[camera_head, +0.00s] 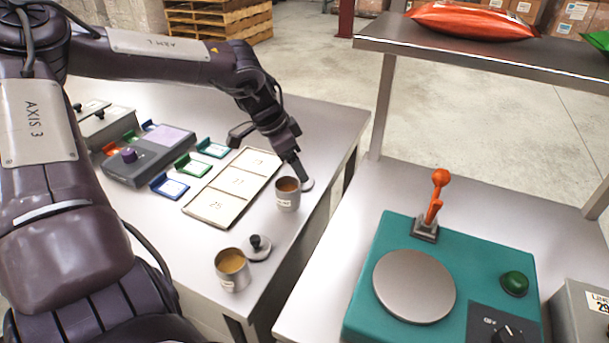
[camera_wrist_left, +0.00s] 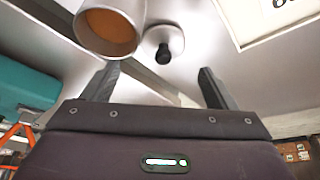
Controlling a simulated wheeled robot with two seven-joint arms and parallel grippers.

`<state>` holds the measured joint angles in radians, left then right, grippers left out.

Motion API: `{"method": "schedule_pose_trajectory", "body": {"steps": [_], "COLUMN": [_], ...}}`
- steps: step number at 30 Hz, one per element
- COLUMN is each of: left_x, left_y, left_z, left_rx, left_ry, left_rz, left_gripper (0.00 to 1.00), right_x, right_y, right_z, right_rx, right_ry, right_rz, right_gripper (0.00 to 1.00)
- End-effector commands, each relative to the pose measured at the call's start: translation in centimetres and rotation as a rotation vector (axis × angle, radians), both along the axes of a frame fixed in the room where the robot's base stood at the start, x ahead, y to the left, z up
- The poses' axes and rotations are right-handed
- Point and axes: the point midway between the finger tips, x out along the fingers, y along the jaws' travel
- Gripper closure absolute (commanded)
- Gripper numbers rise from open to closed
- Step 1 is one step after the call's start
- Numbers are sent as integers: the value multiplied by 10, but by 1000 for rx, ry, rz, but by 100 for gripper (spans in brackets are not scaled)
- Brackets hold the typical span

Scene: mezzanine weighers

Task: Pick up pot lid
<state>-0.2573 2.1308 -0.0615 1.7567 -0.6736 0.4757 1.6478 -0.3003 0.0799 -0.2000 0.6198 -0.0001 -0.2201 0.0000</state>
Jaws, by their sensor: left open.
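Two small grey pots stand on the left table in the head view. The far pot (camera_head: 288,201) has brown contents, and a grey lid (camera_head: 308,185) lies by it, partly hidden by my left gripper. The near pot (camera_head: 232,270) has tan contents, with a grey black-knobbed lid (camera_head: 261,253) flat beside it. My left gripper (camera_head: 301,172) points down at the far pot and lid. In the left wrist view its jaws (camera_wrist_left: 159,70) are open and empty, with a black-knobbed lid (camera_wrist_left: 172,33) ahead between them and a pot (camera_wrist_left: 135,8) beside it. My right gripper is not in view.
A marked tray (camera_head: 203,208) lies left of the pots, with blue and green holders and a grey device (camera_head: 150,163) beyond. A gap separates this table from the right one, which carries a teal scale (camera_head: 364,295), an orange-handled lever (camera_head: 436,196) and a raised shelf (camera_head: 480,58).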

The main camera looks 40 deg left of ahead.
Motion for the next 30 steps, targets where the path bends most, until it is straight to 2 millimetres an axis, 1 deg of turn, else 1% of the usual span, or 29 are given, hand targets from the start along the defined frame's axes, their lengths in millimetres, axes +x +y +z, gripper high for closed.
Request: {"method": "schedule_pose_trajectory", "body": {"steps": [5, 12, 15, 18, 25, 30], "left_x": [4, 15, 18, 20, 20, 20], "left_y": [-1, -4, -5, -6, -7, -7], "left_z": [-12, -40, -47, -50, -51, -51], "left_rx": [1, 3, 2, 0, 0, 0], "left_ry": [3, 4, 2, 0, -1, -1], "left_rz": [0, 0, 0, -1, 0, 0], "left_gripper": [20, 20, 20, 20, 20, 42], "right_x": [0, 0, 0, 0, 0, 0], "right_y": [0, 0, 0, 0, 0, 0], "right_z": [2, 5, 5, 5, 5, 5], "right_rx": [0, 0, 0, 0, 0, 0], "right_ry": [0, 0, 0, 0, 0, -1], "right_rz": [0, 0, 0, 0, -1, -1], "right_gripper": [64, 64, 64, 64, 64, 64]}}
